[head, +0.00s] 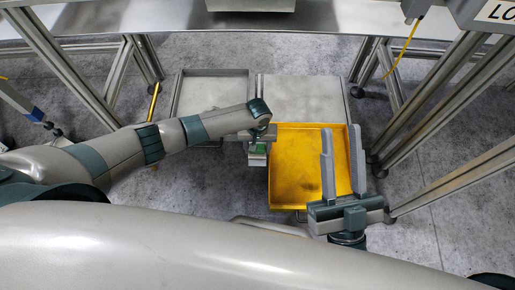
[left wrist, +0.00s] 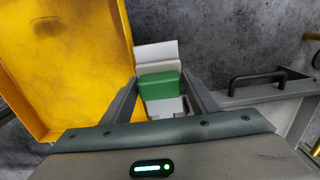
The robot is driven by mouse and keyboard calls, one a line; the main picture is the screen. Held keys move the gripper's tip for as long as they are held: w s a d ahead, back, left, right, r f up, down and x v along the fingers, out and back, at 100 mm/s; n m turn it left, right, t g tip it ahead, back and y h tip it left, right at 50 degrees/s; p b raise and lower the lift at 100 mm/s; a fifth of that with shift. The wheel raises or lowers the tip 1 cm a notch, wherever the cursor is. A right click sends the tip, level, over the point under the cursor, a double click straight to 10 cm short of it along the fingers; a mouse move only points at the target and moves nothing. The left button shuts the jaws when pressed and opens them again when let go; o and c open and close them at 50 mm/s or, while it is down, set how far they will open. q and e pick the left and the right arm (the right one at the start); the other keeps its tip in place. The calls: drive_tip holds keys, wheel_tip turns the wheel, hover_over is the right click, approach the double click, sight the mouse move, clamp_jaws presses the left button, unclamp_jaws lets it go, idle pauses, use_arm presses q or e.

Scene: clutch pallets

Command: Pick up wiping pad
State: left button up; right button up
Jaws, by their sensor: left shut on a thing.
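The wiping pad is a small block with a green band and whitish parts, and in the left wrist view the pad (left wrist: 160,87) sits between my left gripper's fingers (left wrist: 160,95). My left wrist hides part of the pad there. My right gripper (head: 341,130) is open and empty, with its two long grey fingers above the yellow tray's right part.
The yellow tray (head: 290,190) has dark smudges and looks empty. Grey trays (head: 215,75) lie behind it, and a handled grey edge (left wrist: 255,92) shows in the left wrist view. A metal table (head: 310,18) and slanted frame posts (head: 440,90) surround the space.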

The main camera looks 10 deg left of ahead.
use_arm(q)
drive_tip(key=shift+r, duration=0.1)
